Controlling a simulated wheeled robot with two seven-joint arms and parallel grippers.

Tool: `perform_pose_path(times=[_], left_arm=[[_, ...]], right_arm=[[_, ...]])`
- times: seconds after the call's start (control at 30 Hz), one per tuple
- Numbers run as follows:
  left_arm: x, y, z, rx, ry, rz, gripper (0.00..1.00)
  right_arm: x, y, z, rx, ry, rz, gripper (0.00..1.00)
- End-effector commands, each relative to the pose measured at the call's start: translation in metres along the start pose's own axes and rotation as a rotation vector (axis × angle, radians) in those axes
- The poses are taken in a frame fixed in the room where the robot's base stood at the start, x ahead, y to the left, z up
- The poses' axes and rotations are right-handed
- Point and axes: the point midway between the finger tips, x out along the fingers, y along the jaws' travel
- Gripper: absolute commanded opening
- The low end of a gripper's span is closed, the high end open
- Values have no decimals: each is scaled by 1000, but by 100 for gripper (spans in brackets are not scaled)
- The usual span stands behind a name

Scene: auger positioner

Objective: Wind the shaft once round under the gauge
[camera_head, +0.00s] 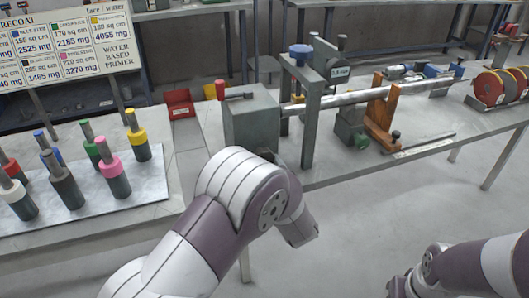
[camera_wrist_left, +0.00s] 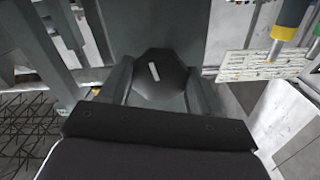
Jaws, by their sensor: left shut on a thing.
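The shaft (camera_head: 345,96) is a long steel bar running right from the grey headstock box (camera_head: 250,118). It passes under the gauge (camera_head: 340,73), whose small screen reads about 1.8 mm, though the digits are blurred. In the left wrist view my left gripper (camera_wrist_left: 158,88) is shut on a dark many-sided knob (camera_wrist_left: 160,62) with a white mark, in front of a grey face. In the head view my left arm hides most of the gripper and the knob at the front of the box.
Red discs (camera_head: 488,88) are at the far right. A tray (camera_head: 155,190) with coloured applicators and a red bin (camera_head: 180,106) lie left. The bench front edge is close to my arm.

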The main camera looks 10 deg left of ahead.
Motion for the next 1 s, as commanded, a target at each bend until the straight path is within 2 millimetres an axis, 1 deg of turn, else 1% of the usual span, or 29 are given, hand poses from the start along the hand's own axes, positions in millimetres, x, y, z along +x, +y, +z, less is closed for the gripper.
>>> perform_pose_path(times=[0.03, 0.2, 0.4, 0.7, 1.0], left_arm=[[0, -3, -9, 44, -3, 1, 33], [0, -3, -7, 207, -3, 0, 33], [0, -3, -7, 393, -2, 1, 33], [0, -3, -4, 631, -1, 0, 32], [0, -3, -2, 775, -1, 1, 32]], right_arm=[[-18, 0, -2, 0, 0, 0, 43], [-46, 0, -6, 0, 0, 0, 43], [-73, 0, -9, 0, 0, 0, 43], [-101, 0, -12, 0, 0, 0, 43], [-115, 0, -14, 0, 0, 0, 43]])
